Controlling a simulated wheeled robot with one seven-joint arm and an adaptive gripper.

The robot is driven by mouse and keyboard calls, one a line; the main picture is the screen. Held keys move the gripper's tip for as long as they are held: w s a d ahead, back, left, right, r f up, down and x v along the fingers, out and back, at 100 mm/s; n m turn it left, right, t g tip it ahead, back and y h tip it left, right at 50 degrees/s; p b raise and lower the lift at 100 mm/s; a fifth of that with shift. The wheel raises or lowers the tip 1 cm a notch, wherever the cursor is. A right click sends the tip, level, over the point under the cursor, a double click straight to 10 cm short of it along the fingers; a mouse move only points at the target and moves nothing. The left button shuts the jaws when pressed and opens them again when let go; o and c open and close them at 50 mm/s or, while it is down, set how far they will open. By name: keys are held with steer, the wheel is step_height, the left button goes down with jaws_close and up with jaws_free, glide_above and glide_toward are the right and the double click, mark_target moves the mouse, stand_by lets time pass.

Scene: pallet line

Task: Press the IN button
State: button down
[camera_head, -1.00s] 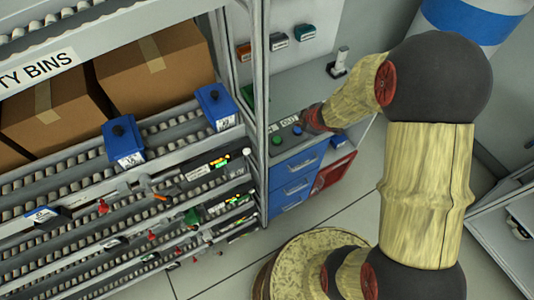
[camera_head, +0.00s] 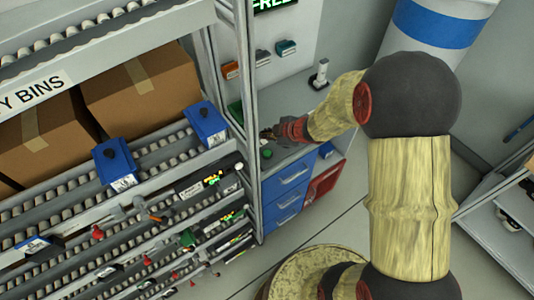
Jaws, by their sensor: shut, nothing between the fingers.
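A grey button panel (camera_head: 280,158) lies on top of the blue drawer unit beside the rack. A green button (camera_head: 267,153) shows on it. My gripper (camera_head: 268,133) is shut and empty, low over the panel, its tips a little behind and above the green button in the picture. The gripper and wrist hide the panel's labels and the other button, so I cannot read which button is IN. I cannot tell whether the fingertips touch the panel.
A roller rack with brown boxes (camera_head: 140,85) and blue bins (camera_head: 205,124) fills the left; its post (camera_head: 248,110) stands close to the panel. A small upright device (camera_head: 319,75) stands behind my wrist. A green FREE sign (camera_head: 272,4) is at the top.

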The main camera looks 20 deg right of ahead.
steer(key=b, duration=0.7)
glide_above(266, 155)
step_height(266, 155, down, 7)
steer(key=shift+w+f, duration=0.1)
steer(key=shift+f, duration=0.05)
steer(key=shift+f+b, duration=0.45)
steer(key=shift+f, duration=0.15)
steer(key=shift+f, duration=0.1)
stand_by(0.4)
steer(key=shift+f, duration=0.3)
steer(key=shift+f+b, duration=0.4)
steer(key=shift+f, duration=0.05)
stand_by(0.7)
steer(key=shift+r, duration=0.1)
steer(key=shift+r+p, duration=0.75)
steer(key=shift+p, duration=0.2)
steer(key=shift+r, duration=0.15)
